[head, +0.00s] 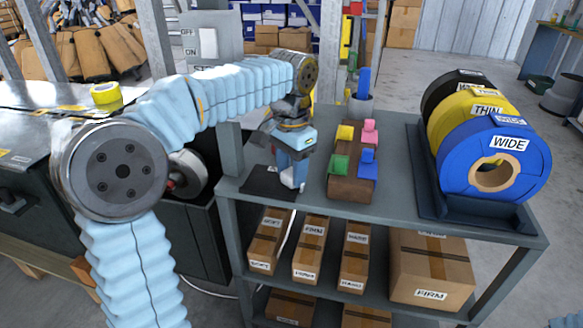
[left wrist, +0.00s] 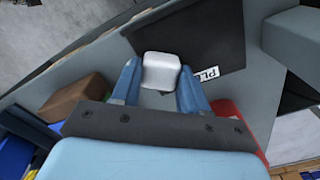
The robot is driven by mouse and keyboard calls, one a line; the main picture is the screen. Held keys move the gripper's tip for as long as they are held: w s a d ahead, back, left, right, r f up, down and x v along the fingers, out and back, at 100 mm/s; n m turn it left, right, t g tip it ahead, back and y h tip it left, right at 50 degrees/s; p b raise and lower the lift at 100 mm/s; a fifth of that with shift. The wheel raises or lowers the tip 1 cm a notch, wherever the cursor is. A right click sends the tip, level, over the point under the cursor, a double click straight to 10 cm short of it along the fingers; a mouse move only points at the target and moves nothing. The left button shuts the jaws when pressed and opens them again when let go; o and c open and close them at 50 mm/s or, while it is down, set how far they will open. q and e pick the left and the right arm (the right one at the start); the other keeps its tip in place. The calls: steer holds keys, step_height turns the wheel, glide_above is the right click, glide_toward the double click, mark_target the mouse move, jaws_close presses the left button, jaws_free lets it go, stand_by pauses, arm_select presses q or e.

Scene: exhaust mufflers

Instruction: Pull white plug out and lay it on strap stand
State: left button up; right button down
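The white plug (left wrist: 162,72) sits between the two blue fingers of my left gripper (left wrist: 163,88) in the left wrist view, with a finger against each side. In the head view the left gripper (head: 291,170) points down over the near-left part of the grey strap stand (head: 400,198), and a little of the plug shows at its tips. Below is a black mat (head: 262,184), whose label, partly hidden, begins "PL" in the left wrist view (left wrist: 205,35). I cannot tell whether the plug touches the mat.
A brown block (head: 351,188) with several coloured pegs stands right of the gripper. Blue (head: 500,140), yellow and black strap rolls fill the stand's right side. A grey cup (head: 361,105) stands behind. Labelled boxes (head: 309,250) fill the shelf below. A switch box (head: 209,42) is behind.

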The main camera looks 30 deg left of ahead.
arm_select(q)
steer(key=o, duration=0.4)
steer(key=shift+o, duration=0.2)
step_height(320, 180, up, 14)
steer(key=p, duration=0.3)
steer(key=shift+p, duration=0.3)
steer(key=shift+f, duration=0.15)
